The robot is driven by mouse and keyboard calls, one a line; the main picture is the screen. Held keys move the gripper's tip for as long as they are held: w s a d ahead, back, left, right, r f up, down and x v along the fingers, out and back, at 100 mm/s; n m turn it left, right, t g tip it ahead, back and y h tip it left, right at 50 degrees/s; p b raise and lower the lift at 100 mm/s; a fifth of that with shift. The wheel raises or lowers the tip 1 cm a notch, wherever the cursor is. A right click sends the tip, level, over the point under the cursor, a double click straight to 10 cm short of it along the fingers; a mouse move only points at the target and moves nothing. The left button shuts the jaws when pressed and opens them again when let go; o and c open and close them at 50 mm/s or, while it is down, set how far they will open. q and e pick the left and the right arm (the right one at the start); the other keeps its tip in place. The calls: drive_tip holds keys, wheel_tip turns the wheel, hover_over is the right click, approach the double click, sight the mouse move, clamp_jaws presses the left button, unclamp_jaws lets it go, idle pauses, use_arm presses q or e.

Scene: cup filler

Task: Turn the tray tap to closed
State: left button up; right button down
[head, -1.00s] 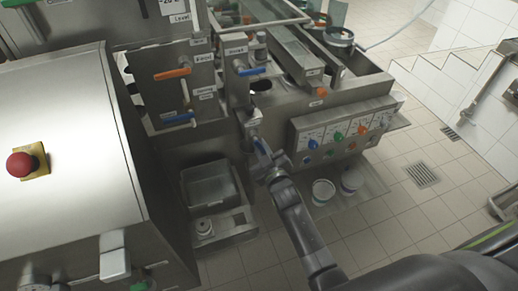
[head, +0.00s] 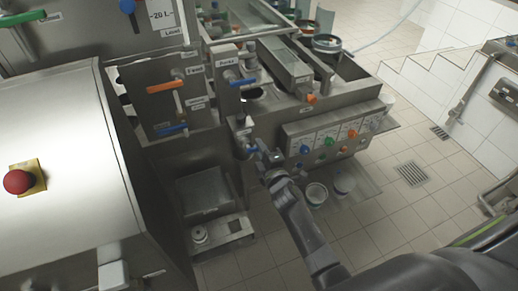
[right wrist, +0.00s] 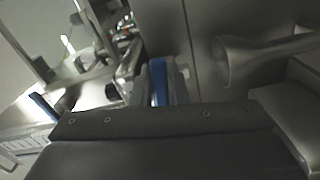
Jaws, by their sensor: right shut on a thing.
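A tap with a blue lever (head: 249,151) sits low on the front of the steel filler, below the upright pipe; I take it as the tray tap, but its label is not readable. My right gripper (head: 266,159) is at this lever, reaching up from the lower right. In the right wrist view the blue lever (right wrist: 159,82) stands between the two grey fingers (right wrist: 159,88), which are shut on it. The fingers partly hide the lever, so its exact angle is hard to tell. My left gripper is not in view.
Another blue lever (head: 243,82) is just above, and an orange lever (head: 165,86) is to its left. A control panel (head: 335,133) with coloured knobs is right of the gripper. White tubs (head: 316,194) stand on the floor below. A grey bin (head: 203,195) is lower left.

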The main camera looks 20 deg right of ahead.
drive_tip(key=shift+r+n, duration=0.25)
drive_tip(key=shift+n, duration=0.85)
drive_tip(key=c, duration=1.4)
unclamp_jaws()
drive_tip(key=shift+r, duration=0.1)
drive_tip(key=shift+c, duration=0.2)
drive_tip(key=s+p, duration=0.2)
drive_tip(key=s, duration=1.5)
drive_tip(key=shift+s+d, duration=0.2)
drive_tip(key=shift+d, duration=0.15)
